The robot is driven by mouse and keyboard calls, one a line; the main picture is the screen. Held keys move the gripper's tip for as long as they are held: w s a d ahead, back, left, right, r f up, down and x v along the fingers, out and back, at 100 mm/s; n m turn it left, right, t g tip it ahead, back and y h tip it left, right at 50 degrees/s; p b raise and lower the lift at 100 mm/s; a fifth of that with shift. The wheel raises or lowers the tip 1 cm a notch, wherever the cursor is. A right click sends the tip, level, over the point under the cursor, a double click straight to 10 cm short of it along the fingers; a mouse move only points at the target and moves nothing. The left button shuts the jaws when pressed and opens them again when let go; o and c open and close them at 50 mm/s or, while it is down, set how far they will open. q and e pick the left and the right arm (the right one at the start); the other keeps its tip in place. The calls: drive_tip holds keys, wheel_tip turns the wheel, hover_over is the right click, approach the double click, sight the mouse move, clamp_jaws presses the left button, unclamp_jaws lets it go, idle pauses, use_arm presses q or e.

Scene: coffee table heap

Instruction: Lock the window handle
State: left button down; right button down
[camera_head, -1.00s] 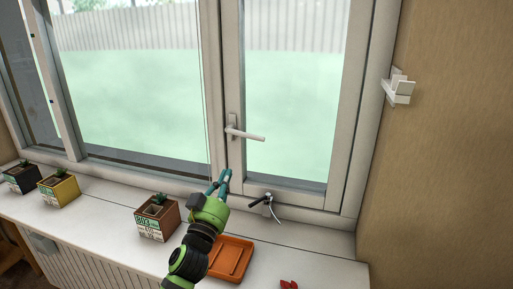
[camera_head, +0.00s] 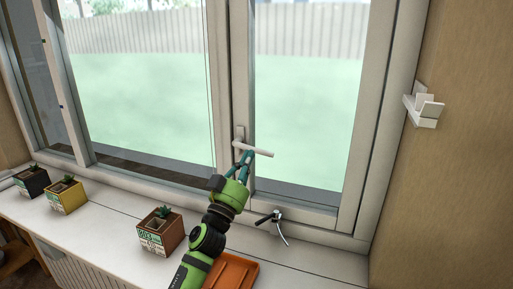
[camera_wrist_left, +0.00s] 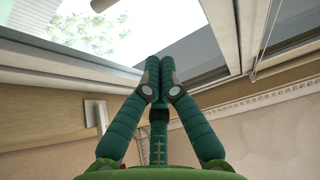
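The light window handle (camera_head: 262,151) sits on the frame between the two panes. Its lever points right, tilted slightly down in the head view. My left gripper (camera_head: 247,157) is just below the lever near its pivot end; I cannot tell whether it touches. In the left wrist view the teal fingers (camera_wrist_left: 159,66) have their tips together with nothing visible between them. A blurred bar end (camera_wrist_left: 103,5), apparently the handle, shows at the top edge of that view. My right gripper is out of view.
The white sill (camera_head: 110,216) carries a brown plant pot (camera_head: 158,237), a yellow one (camera_head: 67,198) and a dark one (camera_head: 32,182). An orange tray (camera_head: 235,271) lies by my arm. A dark-handled item (camera_head: 271,217) is at the frame's base. A white bracket (camera_head: 425,108) is on the right wall.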

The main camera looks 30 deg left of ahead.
use_arm(q)
drive_tip(key=p+x, duration=0.2)
drive_tip(key=x, duration=0.5)
drive_tip(key=shift+w+a+f+b, duration=0.15)
drive_tip(key=shift+a+f, duration=0.05)
drive_tip(key=shift+f, duration=0.8)
drive_tip(key=shift+w+a+f+b, duration=0.15)
drive_tip(key=shift+f, duration=0.85)
drive_tip(key=shift+f+m+h, duration=0.25)
drive_tip(key=shift+m+h, duration=0.15)
drive_tip(key=shift+m, duration=0.2)
